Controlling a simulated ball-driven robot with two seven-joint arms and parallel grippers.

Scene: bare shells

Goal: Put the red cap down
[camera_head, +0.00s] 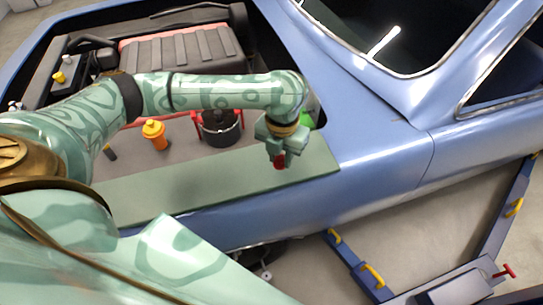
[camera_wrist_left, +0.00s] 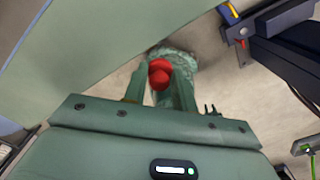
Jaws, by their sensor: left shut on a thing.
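My left gripper (camera_head: 279,157) is shut on the red cap (camera_head: 280,161) over the front part of the green fender cover (camera_head: 200,187). In the left wrist view the red cap (camera_wrist_left: 160,73) sits between the two fingertips (camera_wrist_left: 160,82), and the green cover's edge passes beside it. The height of the cap above the cover is hard to tell. My right gripper does not show.
The blue car body (camera_head: 390,150) surrounds the open engine bay. A yellow-orange bottle (camera_head: 154,134) and a dark round pot (camera_head: 220,127) stand behind the cover. A blue lift arm (camera_head: 350,265) lies below on the floor. The cover's left stretch is clear.

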